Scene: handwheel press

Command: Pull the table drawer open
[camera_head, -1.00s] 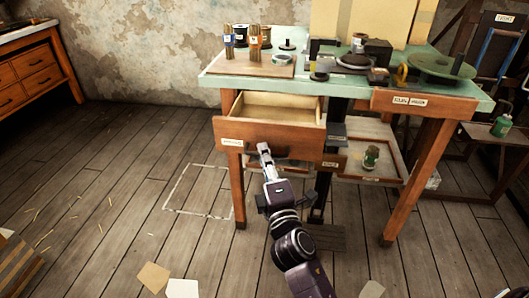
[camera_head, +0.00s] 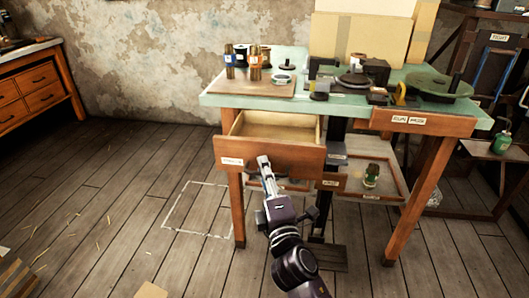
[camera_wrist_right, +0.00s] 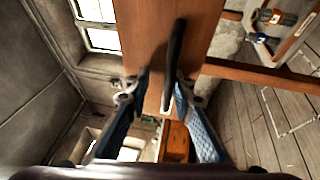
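The table drawer (camera_head: 232,150) stands open under the left part of the green-topped workbench (camera_head: 225,100), its pale inside showing in the head view. My right gripper (camera_head: 263,163) is at the drawer front. In the right wrist view, the dark bar handle (camera_wrist_right: 176,45) runs up the wooden drawer front (camera_wrist_right: 205,35). The right gripper's fingers (camera_wrist_right: 162,85) are spread on either side of the handle. A gap shows on the left side; the right fingertip is close to it, and I cannot tell whether they touch. My left gripper is not in view.
A lower tray (camera_head: 345,190) holds a green jar (camera_head: 371,175).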

